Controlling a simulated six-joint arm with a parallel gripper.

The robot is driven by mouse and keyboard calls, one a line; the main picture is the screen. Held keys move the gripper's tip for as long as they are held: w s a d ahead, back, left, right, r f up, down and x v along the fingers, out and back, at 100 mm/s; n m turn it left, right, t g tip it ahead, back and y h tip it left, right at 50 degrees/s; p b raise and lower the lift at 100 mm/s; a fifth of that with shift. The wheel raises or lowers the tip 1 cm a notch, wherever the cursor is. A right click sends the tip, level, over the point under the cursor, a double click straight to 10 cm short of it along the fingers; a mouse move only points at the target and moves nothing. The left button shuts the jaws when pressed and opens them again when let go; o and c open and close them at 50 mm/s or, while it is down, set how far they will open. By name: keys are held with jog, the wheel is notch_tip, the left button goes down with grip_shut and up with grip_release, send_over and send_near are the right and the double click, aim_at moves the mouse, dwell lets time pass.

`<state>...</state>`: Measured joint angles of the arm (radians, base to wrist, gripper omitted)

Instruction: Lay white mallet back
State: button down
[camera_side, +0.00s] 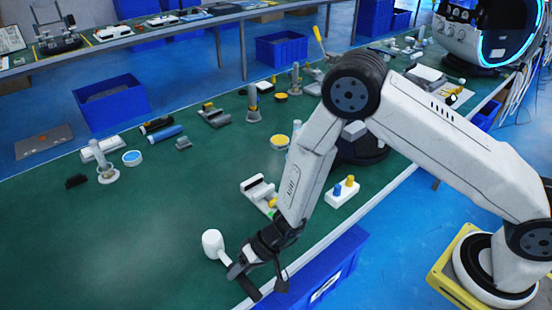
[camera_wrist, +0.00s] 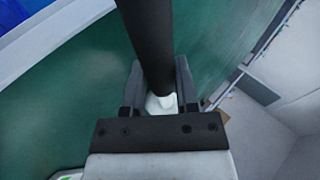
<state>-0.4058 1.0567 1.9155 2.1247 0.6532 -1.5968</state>
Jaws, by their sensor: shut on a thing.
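The white mallet has a rounded white head (camera_side: 213,243) and a dark handle (camera_side: 247,288). My gripper (camera_side: 238,269) is shut around the mallet near where the white part meets the dark handle. The head points up and left in the side view, and the handle end points down and right by the table's front edge. In the wrist view the dark handle (camera_wrist: 150,45) runs up from between the two fingers of my gripper (camera_wrist: 158,90), with a small white part showing between them. I cannot tell the mallet's height above the table.
A white holder (camera_side: 256,190) and a white block with blue and yellow pegs (camera_side: 343,192) stand near my forearm. A blue bin (camera_side: 320,280) is beyond the front edge. The green tabletop (camera_side: 120,245) is clear at left. Several tools line the back.

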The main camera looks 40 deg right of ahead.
jog(key=shift+f, duration=0.25)
jog(key=shift+c, duration=1.4)
grip_release()
jog(key=shift+d, duration=0.1)
jog(key=shift+v, duration=3.85)
